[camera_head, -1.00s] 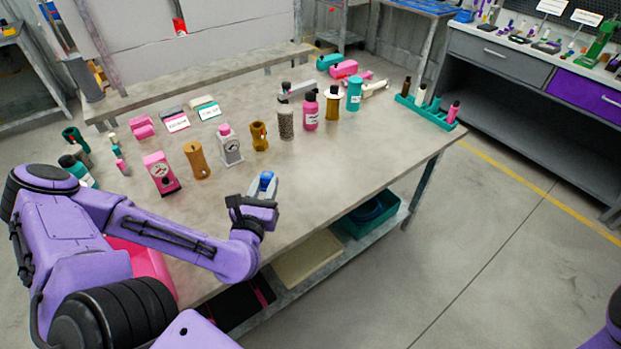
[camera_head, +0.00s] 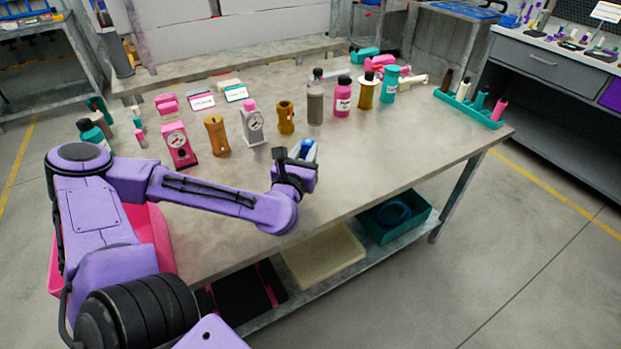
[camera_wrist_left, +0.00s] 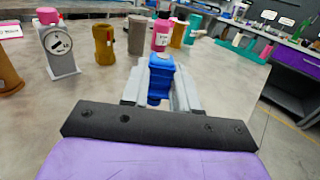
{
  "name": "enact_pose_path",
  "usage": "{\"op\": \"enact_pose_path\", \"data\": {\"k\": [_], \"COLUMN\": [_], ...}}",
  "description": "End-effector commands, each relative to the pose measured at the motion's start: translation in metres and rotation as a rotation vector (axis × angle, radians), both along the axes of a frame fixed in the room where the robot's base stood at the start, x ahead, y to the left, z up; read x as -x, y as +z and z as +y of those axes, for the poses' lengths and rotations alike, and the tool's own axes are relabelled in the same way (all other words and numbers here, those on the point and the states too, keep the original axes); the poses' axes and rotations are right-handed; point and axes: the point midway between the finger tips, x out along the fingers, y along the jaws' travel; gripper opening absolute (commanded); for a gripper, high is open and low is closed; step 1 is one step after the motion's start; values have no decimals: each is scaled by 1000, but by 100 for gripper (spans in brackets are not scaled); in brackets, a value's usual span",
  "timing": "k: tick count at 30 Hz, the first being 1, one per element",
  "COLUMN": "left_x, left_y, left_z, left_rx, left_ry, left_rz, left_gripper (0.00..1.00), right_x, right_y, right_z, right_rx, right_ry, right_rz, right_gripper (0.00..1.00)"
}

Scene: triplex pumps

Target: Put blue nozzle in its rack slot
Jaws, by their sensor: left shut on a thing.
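The blue nozzle (camera_wrist_left: 160,80) is between the fingers of my left gripper (camera_wrist_left: 162,92), which is shut on it. In the head view my left gripper (camera_head: 303,152) holds the nozzle (camera_head: 307,148) above the front part of the table. The teal rack (camera_head: 468,108) stands at the table's right end, with several upright pieces in it: dark, white, teal and pink. It also shows in the left wrist view (camera_wrist_left: 240,48), ahead and to the right, well apart from the nozzle. My right gripper is in neither view.
On the table (camera_head: 390,160), a grey gauge (camera_head: 253,124), an ochre cylinder (camera_head: 285,117), a grey cylinder (camera_head: 315,104) and a pink bottle (camera_head: 342,97) stand beyond my left gripper. The tabletop's front right is clear. A teal bin (camera_head: 395,219) sits on the shelf below.

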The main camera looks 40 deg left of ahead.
Motion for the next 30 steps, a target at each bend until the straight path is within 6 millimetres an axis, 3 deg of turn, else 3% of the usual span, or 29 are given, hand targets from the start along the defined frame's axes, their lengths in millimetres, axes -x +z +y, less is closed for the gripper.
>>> {"op": "enact_pose_path", "data": {"k": [1, 3, 10, 15, 27, 28, 30], "left_x": [-8, -18, -39, -39, -39, -39, -39], "left_y": [-19, -30, -52, -78, -85, -84, -84], "left_z": [3, 8, 15, 15, 15, 15, 15], "left_rx": [-9, -8, -3, 0, 3, 3, 3], "left_ry": [0, 2, 3, 1, 2, 2, 2], "left_rz": [7, 7, 1, 1, -3, -3, -3], "left_gripper": [0, 0, 0, 0, 0, 35, 54], "right_x": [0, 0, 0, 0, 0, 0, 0], "right_y": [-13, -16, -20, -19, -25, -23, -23], "right_z": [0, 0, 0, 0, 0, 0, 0], "right_rx": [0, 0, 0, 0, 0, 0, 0], "right_ry": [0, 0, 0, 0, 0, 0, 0], "right_rz": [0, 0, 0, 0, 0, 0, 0], "right_gripper": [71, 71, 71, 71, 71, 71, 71]}}
